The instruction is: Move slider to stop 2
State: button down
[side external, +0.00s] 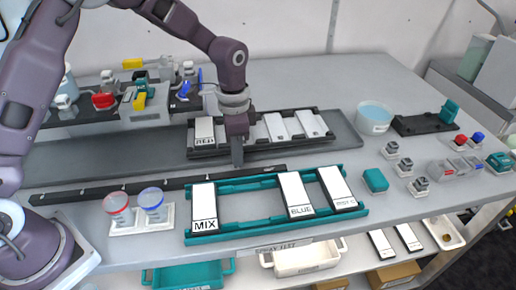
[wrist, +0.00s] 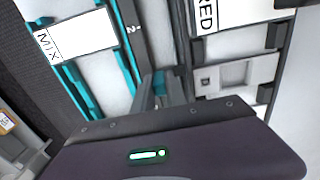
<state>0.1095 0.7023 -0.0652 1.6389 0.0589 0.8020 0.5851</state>
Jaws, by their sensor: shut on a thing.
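A long dark rail (side external: 130,188) lies across the table between the teal rack and the black rack. In the wrist view the rail (wrist: 128,35) carries a mark "2" beyond my fingers. My gripper (side external: 237,162) points down at the rail's right part, and its fingers (wrist: 160,92) show in the wrist view. It is shut on a small teal piece (wrist: 160,82), which looks like the slider. The fingers hide most of this piece, and in the side view I cannot make it out.
A teal rack (side external: 260,221) in front holds cards marked MIX (side external: 204,207) and BLUE (side external: 297,194). A black rack (side external: 259,152) behind holds a RED card (side external: 204,131) and other white cards. Two small cups (side external: 135,208) stand at front left.

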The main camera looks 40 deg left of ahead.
jog(key=s+a, duration=0.5)
jog(key=shift+s+a, duration=0.2)
jog(key=c, duration=1.4)
grip_release()
jog(key=shift+o, duration=0.2)
notch_tip(320, 180, up, 7)
jog(key=shift+r, duration=0.1)
